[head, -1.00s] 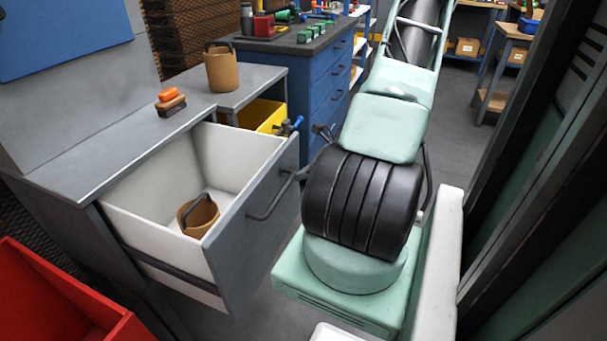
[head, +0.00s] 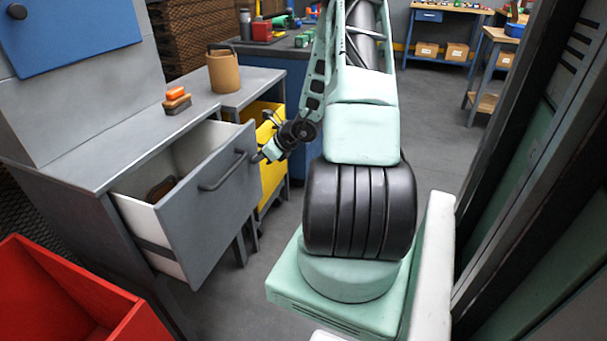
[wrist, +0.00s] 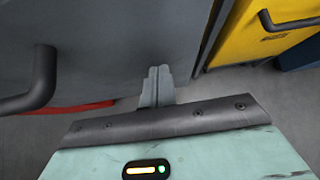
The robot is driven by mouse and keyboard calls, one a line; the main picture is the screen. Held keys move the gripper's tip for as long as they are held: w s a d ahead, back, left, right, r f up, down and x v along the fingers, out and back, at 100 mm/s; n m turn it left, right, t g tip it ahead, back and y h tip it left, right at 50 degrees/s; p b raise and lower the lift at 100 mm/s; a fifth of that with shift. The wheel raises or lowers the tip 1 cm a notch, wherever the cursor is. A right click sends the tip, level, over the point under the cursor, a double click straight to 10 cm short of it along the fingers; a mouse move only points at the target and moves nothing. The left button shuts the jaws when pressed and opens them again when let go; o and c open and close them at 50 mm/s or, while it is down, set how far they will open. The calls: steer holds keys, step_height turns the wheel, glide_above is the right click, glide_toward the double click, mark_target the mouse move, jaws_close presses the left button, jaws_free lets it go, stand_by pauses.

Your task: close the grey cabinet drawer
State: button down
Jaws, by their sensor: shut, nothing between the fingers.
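The grey cabinet drawer (head: 210,205) is partly open, pulled out from the grey cabinet (head: 75,165). Its dark bar handle (head: 222,172) runs across the front. A brown container (head: 160,188) is inside, mostly hidden by the drawer front. My gripper (head: 260,157) is at the right edge of the drawer front, right of the handle. In the wrist view, my shut, empty gripper (wrist: 157,85) points at the grey drawer front (wrist: 110,45), with the handle (wrist: 40,80) to its left. I cannot tell whether the fingertips touch it.
A yellow bin or drawer (head: 268,125) is just behind my gripper, to the right of the drawer. A red bin (head: 75,300) is at lower left. Grey floor in front is clear.

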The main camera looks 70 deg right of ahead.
steer(key=w+a+b, duration=0.1)
steer(key=w, duration=1.3)
steer(key=shift+w+b, duration=0.3)
steer(key=shift+w, duration=0.05)
